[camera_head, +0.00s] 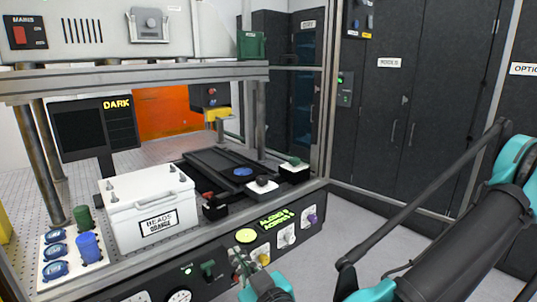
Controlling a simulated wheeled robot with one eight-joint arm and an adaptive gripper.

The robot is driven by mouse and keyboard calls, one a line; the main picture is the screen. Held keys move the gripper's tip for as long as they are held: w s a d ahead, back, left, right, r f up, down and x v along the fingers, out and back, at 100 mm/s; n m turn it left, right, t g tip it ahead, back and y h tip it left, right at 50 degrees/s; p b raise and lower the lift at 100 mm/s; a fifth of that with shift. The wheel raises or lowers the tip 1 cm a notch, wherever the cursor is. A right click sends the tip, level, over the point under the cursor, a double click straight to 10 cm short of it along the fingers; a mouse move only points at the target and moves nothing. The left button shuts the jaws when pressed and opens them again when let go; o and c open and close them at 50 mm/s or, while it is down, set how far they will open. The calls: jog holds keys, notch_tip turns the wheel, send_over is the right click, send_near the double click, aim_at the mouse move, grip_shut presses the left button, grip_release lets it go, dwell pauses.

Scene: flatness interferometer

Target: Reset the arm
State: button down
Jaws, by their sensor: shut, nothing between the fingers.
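My arm, teal and dark grey, enters from the right edge and runs down to the bottom middle. My gripper (243,258) shows small and partly cut off at the bottom, in front of the instrument's front panel (325,217). It is shut with nothing between its fingers. I cannot tell whether it touches the panel.
A white box labelled BEADS ORANGE (116,219), blue and green cylinders (88,248) and a dark rail tray (205,170) stand on the bench inside a metal frame (326,100). The panel carries several knobs. Grey floor (345,240) lies open at right, before dark cabinets (390,120).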

jog(key=w+d+f+m+g+h, duration=0.3)
jog(key=w+d+f+g+h, duration=0.1)
jog(key=d+f, duration=0.7)
jog(key=w+d+f+m+g+h, duration=0.4)
jog(key=w+d+f+g, duration=0.2)
jog(key=d, duration=0.8)
jog(key=shift+w+f+m, duration=0.3)
jog(key=shift+w+f, duration=0.7)
jog(key=shift+f, duration=1.4)
